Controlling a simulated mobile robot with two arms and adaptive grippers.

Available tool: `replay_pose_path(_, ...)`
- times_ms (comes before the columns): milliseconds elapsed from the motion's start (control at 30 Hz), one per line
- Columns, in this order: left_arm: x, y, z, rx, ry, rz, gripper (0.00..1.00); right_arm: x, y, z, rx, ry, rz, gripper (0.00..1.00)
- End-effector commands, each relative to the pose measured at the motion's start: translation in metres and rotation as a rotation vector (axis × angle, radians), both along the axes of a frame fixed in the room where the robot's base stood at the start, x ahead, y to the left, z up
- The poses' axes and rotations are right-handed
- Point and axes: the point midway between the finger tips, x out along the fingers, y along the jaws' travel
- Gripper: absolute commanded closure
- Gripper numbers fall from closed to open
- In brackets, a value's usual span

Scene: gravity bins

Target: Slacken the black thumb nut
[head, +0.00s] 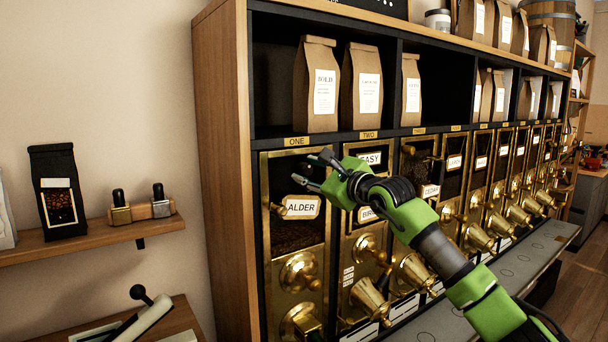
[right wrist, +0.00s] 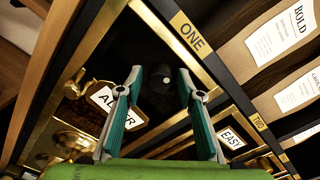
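In the right wrist view a dark rounded shape (right wrist: 152,73), seemingly the black thumb nut, lies between my fingertips against the dark front of bin ONE. A small pale spot shows beside it; its outline is hard to make out. My right gripper (head: 313,168) is open in front of the upper part of bin ONE, above the ALDER label (head: 301,207). In the right wrist view the right gripper (right wrist: 160,80) has its fingers apart, one each side of the dark shape; contact is unclear. My left gripper is not in view.
The ALDER label (right wrist: 117,105) and a brass knob (right wrist: 73,144) are close to my right fingers. Bin TWO with its EASY label (head: 370,158) stands just right. Paper bags (head: 318,85) stand on the shelf above. A wooden wall shelf (head: 95,240) is at left.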

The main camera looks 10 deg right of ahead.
Motion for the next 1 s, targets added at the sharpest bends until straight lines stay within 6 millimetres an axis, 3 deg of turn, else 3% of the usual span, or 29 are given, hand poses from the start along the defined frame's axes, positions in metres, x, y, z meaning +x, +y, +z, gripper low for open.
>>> replay_pose_path(400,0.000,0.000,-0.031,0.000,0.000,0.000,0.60,-0.031,-0.011,-0.002,0.000,-0.002,0.000,0.66)
replay_pose_path(1000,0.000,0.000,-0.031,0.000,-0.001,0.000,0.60,-0.034,-0.012,0.000,0.000,0.001,-0.001,0.66)
